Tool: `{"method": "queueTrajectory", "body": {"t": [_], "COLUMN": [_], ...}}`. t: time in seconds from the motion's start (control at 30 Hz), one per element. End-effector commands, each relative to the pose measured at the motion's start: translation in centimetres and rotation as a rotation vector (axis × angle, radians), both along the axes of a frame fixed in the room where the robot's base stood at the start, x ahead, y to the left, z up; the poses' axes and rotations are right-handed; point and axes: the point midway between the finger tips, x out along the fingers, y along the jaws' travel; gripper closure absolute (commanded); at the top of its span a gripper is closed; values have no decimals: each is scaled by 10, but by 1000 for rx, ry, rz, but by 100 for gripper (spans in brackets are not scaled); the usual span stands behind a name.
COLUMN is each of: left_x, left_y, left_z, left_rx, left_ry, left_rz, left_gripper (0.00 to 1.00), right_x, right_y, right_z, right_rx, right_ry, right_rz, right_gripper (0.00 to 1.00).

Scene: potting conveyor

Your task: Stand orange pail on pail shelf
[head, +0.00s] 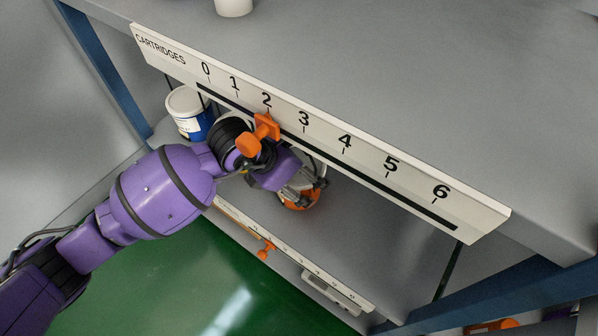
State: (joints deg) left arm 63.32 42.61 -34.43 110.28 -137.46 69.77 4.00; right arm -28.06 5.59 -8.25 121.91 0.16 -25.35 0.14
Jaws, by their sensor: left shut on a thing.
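My left arm reaches in from the left, under the front edge of the grey bench top. My left gripper (304,186) is shut on the orange pail (301,202), which is partly hidden behind the gripper and the upper rail. The pail is over the grey lower shelf (370,240); I cannot tell whether its base touches the shelf. The picture does not clearly show whether this surface is the pail shelf. My right gripper is not in view.
A white and blue pail (187,112) stands at the shelf's left end. The "CARTRIDGES" scale rail (400,165) has an orange slider (265,128) near 2, close to my wrist. A lower rail has another orange slider (266,250). The shelf right of the gripper looks clear.

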Motion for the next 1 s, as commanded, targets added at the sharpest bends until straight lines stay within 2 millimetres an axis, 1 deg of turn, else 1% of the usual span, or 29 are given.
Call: {"method": "queueTrajectory", "body": {"t": [0.07, 0.1, 0.13, 0.47, 0.57, 0.67, 0.73, 1.0], "left_x": [1, 0, 0, 0, -1, -4, -8, -27], "left_y": [-1, 0, 0, 0, 1, 6, 11, 36], "left_z": [2, -1, -1, -1, 2, 12, 23, 73], "left_rx": [-4, 0, 0, 0, 1, 1, 2, 2], "left_ry": [-5, 0, 0, 0, -1, -3, -4, -5], "left_rz": [0, 0, 0, 0, 0, 0, -1, 0], "left_gripper": [72, 5, 1, 0, 0, 0, 0, 0], "right_x": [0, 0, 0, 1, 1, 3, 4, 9], "right_y": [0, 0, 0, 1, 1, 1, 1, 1], "right_z": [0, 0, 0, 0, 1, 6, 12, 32], "right_rx": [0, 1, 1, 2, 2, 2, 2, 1], "right_ry": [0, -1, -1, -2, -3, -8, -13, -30], "right_rz": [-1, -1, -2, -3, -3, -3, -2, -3], "right_gripper": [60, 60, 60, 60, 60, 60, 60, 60]}}
